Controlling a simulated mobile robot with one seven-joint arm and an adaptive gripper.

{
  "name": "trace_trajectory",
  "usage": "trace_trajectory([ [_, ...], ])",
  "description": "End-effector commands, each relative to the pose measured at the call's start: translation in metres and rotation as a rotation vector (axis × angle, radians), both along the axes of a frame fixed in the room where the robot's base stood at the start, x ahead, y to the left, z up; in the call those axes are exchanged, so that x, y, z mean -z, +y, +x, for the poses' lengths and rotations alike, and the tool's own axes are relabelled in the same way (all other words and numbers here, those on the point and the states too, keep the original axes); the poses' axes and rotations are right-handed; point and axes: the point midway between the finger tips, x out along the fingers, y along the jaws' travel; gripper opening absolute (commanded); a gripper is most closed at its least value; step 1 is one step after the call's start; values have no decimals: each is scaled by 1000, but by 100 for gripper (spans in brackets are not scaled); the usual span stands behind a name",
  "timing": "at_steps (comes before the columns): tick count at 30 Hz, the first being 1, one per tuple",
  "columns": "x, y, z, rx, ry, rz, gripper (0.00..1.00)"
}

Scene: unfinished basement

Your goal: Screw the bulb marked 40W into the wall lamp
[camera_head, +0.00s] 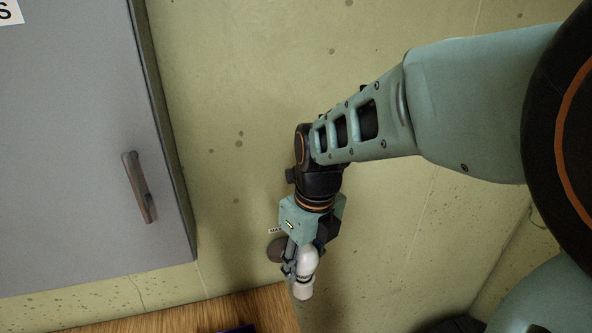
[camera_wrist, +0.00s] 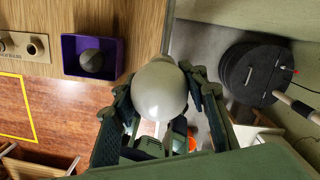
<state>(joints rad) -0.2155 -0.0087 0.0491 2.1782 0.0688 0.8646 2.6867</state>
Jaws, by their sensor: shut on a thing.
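My gripper (camera_head: 302,268) points down close to the wall and is shut on a white bulb (camera_head: 307,261). In the wrist view the bulb's round white globe (camera_wrist: 160,88) faces the camera between the two fingers, and no wattage mark shows on it. A dark round plate (camera_head: 276,250) on the wall, just behind the gripper, looks like the wall lamp's mount. A whitish piece (camera_head: 302,291) shows directly below the bulb. I cannot tell whether it is the lamp's socket or the bulb's lower part, so contact with the lamp is unclear.
A small label (camera_head: 275,230) above the plate is partly covered by the gripper. A grey cabinet (camera_head: 90,150) with a handle hangs at left. A wooden top (camera_wrist: 115,25) carries a purple box (camera_wrist: 68,70) with a dark round thing inside. A black round object (camera_wrist: 245,78) stands at right.

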Motion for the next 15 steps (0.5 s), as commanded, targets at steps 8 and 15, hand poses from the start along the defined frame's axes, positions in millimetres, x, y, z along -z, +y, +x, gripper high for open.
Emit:
trace_trajectory([
  [8,-2,0,2,-2,-5,1,56],
  [15,-1,0,1,-3,-2,0,61],
])
